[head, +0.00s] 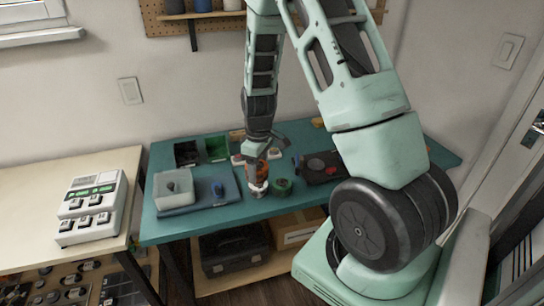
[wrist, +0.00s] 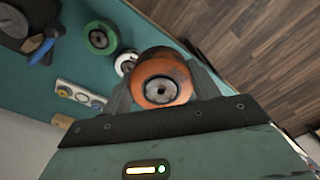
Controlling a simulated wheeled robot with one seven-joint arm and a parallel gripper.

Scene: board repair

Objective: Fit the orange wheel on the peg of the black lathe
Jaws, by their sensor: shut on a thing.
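The orange wheel (wrist: 160,80), with a grey hub, is held between the fingers of my gripper (wrist: 163,92). In the head view the orange wheel (head: 262,168) shows just below my gripper (head: 258,160), above the front middle of the teal table. A white wheel (head: 258,189) is below it, and a green wheel (head: 280,187) lies to the right; the gap to the white wheel cannot be judged. The black lathe (head: 320,167), with a red part, appears to be the dark machine further right. Its peg cannot be made out.
The teal table (head: 225,222) also bears a black bin (head: 186,152), a green bin (head: 217,148), a translucent box (head: 173,188) and a blue mat (head: 232,187). A blue-handled tool (wrist: 42,50) lies near the dark machine. A strip with discs (wrist: 80,95) is near the wheels.

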